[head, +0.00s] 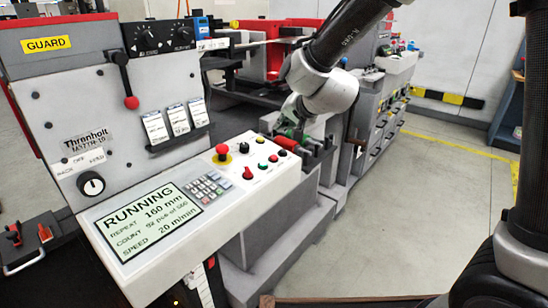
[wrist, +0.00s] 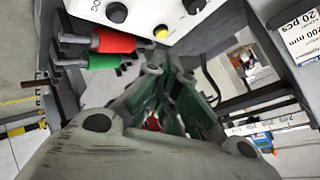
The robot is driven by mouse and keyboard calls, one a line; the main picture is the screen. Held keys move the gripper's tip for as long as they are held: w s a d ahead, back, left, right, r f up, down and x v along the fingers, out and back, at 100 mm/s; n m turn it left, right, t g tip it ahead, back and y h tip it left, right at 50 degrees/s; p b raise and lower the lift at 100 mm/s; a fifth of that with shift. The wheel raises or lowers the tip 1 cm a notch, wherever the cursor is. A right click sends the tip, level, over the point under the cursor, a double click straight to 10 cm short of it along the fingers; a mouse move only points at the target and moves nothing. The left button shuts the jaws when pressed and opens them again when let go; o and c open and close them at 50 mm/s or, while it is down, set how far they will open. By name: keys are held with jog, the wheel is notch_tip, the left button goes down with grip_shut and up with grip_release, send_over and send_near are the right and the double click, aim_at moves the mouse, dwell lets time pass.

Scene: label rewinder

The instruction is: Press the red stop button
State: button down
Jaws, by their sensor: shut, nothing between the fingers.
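On the white control panel (head: 155,215) in the head view, a red mushroom button (head: 222,149) stands on a yellow base. I cannot tell from the view which red one is the stop button. My gripper (head: 290,122) is beyond the panel's right end, apart from these buttons. In the wrist view my gripper (wrist: 166,75) has its fingers together and empty. A small patch of red shows between the finger links there.
The display (head: 150,220) reads RUNNING. A red handle (wrist: 113,41) and a green handle (wrist: 108,62) are close to my gripper in the wrist view. A lever with a red knob (head: 131,102) hangs on the grey machine front. Open floor (head: 430,200) lies to the right.

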jog(key=shift+w+a+f, duration=0.1)
jog(key=shift+a+f, duration=0.1)
jog(key=shift+f, duration=1.05)
jog(key=shift+w+a+f, duration=0.1)
jog(key=shift+a+f, duration=0.05)
jog(key=shift+f, duration=1.1)
jog(key=shift+w+a+f, duration=0.1)
jog(key=shift+a+f, duration=0.1)
jog(key=shift+f, duration=1.05)
jog(key=shift+f, duration=0.1)
jog(key=shift+f, duration=0.3)
jog(key=shift+w+a+f, duration=0.1)
jog(key=shift+f, duration=0.4)
jog(key=shift+r, duration=0.9)
jog(key=shift+r, duration=0.1)
jog(key=r, duration=0.4)
jog(key=shift+s+d+r, duration=0.35)
jog(key=shift+d+r, duration=0.05)
